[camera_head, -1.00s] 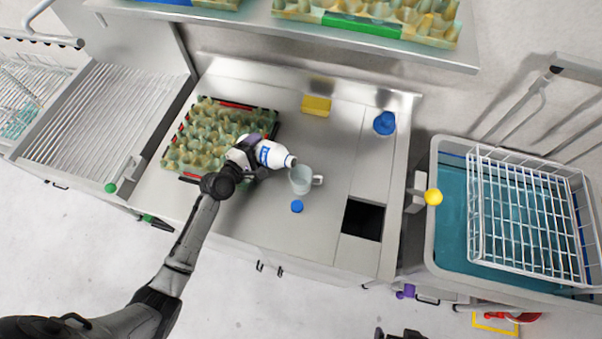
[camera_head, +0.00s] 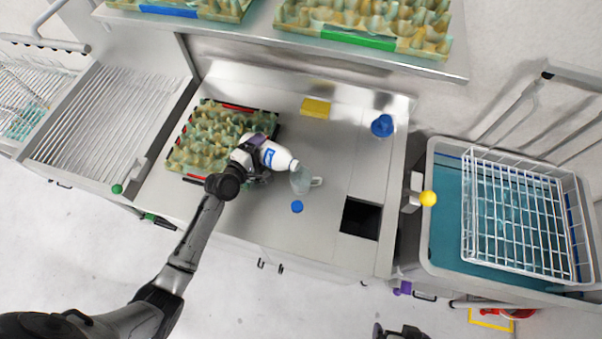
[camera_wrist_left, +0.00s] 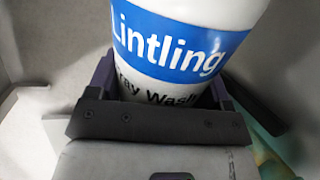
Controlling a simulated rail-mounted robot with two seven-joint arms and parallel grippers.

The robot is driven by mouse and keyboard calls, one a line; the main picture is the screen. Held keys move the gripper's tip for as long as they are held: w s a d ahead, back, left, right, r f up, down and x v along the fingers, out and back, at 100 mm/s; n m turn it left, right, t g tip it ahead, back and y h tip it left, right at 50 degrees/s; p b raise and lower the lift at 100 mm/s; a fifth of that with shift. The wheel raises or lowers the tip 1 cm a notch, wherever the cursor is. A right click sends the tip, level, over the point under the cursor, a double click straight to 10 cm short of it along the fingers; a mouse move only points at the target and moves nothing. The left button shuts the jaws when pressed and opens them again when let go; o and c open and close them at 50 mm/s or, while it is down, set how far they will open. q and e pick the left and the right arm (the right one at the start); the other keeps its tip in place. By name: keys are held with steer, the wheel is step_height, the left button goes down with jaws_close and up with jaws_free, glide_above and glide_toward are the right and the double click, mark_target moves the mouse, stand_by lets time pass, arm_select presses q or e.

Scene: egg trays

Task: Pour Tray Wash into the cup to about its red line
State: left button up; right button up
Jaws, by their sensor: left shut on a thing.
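The Tray Wash bottle (camera_head: 275,156) is white with a blue label; its wording shows in the left wrist view (camera_wrist_left: 175,50). My left gripper (camera_head: 252,161) is shut around the bottle's body. The bottle is tilted well over, its open mouth pointing right, over or against the rim of the cup (camera_head: 301,184). The cup is clear and greyish, upright on the counter, with its handle to the right. Its red line and any liquid in it cannot be made out. A dark part at the bottom edge looks like my right gripper (camera_head: 400,333), mostly cut off.
A blue cap (camera_head: 297,207) lies on the counter in front of the cup. An egg tray (camera_head: 208,138) is at left. A yellow sponge-like block (camera_head: 316,108) and a blue object (camera_head: 382,126) stand behind. A dark square opening (camera_head: 361,218) is at right.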

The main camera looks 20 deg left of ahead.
arm_select(q)
steer(key=shift+w+a+r, duration=0.1)
steer(key=shift+r, duration=0.15)
steer(key=shift+a, duration=0.1)
steer(key=shift+w+a+r, duration=0.1)
steer(key=shift+a, duration=0.15)
steer(key=shift+p, duration=0.3)
steer(key=shift+a+r+m, duration=0.1)
steer(key=shift+a+m, duration=0.05)
steer(key=shift+m, duration=0.15)
steer(key=shift+r+p, duration=0.15)
steer(key=shift+p, duration=0.2)
stand_by(0.7)
